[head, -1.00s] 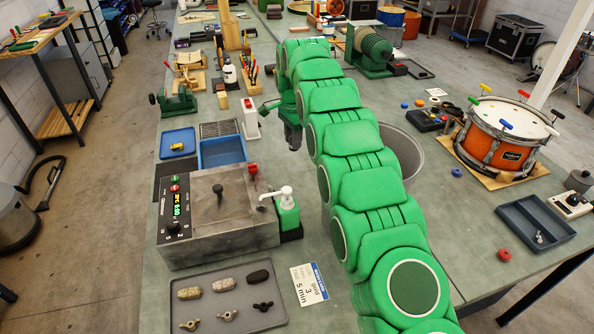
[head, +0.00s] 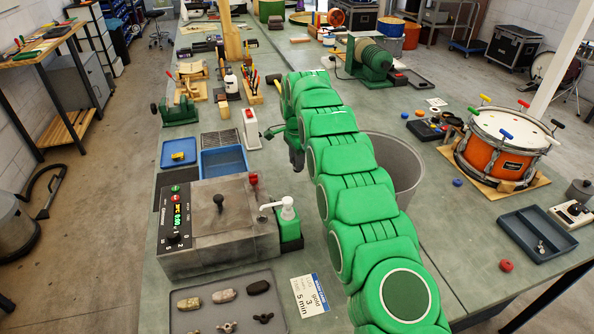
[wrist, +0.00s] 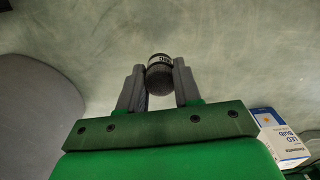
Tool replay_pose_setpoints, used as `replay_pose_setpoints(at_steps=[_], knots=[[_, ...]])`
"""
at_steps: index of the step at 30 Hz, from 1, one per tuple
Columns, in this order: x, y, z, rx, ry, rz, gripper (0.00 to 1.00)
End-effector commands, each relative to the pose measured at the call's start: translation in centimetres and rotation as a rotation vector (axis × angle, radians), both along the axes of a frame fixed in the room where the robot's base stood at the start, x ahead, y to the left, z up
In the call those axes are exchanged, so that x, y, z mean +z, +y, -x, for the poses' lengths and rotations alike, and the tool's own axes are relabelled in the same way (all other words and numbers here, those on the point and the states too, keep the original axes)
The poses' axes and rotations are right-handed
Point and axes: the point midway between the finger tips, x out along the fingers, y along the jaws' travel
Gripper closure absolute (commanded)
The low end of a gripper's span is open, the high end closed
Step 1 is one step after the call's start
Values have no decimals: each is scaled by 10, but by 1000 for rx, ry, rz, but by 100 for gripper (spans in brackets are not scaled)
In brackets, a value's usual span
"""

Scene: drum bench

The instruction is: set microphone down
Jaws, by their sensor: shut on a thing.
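The microphone (wrist: 160,77) is a short dark cylinder with a pale lettered band near its far end, seen in the wrist view. My gripper (wrist: 160,88) is shut on it, with one grey finger on each side. Green-grey bench top shows behind it; I cannot tell whether it touches the bench. In the head view my gripper (head: 297,158) points down over the bench between the blue trays and the grey bin. The microphone cannot be made out there.
The grey bin (head: 408,165) stands close right of my gripper and shows at left in the wrist view (wrist: 35,110). A bulb box (wrist: 280,137) is at lower right there. A white-and-red device (head: 251,128) and blue tray (head: 224,161) stand left.

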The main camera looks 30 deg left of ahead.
Motion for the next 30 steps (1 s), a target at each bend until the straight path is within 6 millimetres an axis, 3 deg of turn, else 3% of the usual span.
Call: replay_pose_setpoints(at_steps=[12,24,25,30], knots=[[-42,0,0,-1,0,0,97],[-46,0,0,0,0,0,97],[-46,0,0,0,0,0,64],[-46,0,0,0,0,0,41]])
